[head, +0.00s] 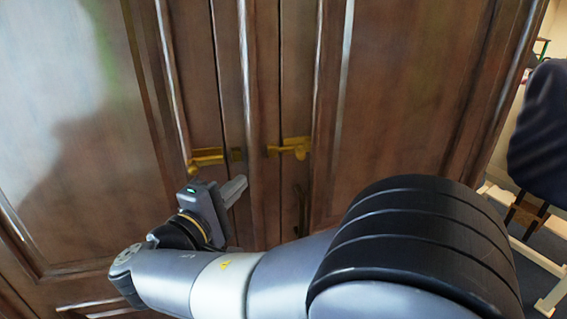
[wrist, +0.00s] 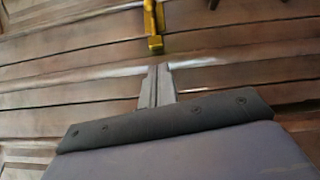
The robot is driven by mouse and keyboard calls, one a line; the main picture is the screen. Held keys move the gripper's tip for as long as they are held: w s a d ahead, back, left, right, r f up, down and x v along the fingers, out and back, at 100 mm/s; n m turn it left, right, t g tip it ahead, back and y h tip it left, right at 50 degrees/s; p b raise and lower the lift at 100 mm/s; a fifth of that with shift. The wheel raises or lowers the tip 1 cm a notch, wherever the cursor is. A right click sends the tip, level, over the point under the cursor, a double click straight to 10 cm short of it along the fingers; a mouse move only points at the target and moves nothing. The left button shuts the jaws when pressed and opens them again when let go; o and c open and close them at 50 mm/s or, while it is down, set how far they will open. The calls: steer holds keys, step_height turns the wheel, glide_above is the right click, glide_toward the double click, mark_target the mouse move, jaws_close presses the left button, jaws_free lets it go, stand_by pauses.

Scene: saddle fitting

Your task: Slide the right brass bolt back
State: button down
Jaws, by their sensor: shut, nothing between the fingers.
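The right brass bolt (head: 288,148) lies horizontally on the wooden double doors, just right of the middle seam. The left brass bolt (head: 210,156) lies across from it, left of the seam. My gripper (head: 238,188) is shut and empty, below the left bolt and lower left of the right bolt, apart from both. In the wrist view my gripper (wrist: 158,72) has its fingers together, facing the door. A brass bolt (wrist: 154,28) stands ahead of the fingertips there, probably the right one; a gap shows between them.
The brown panelled doors (head: 400,90) fill most of the head view, with raised mouldings. A dark handle (head: 300,205) hangs below the right bolt. A dark chair (head: 540,125) stands at the far right. My arm covers the lower part of the doors.

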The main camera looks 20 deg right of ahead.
mark_target(302, 159)
steer(key=shift+w+d, duration=0.1)
steer(key=p+x, duration=0.2)
steer(key=x, duration=0.8)
steer(key=shift+d, duration=0.1)
steer(key=shift+s+d+r+p, duration=0.15)
steer(key=shift+s+d+p, duration=0.2)
steer(key=shift+d, duration=0.2)
steer(key=shift+s+d+r+p, duration=0.15)
steer(key=shift+s+d+p, duration=0.2)
steer(key=shift+d, duration=0.2)
steer(key=shift+s+d, duration=0.35)
steer(key=shift+d, duration=0.15)
steer(key=shift+d+f, duration=0.1)
steer(key=d+b, duration=0.2)
steer(key=d, duration=0.1)
steer(key=shift+d, duration=0.4)
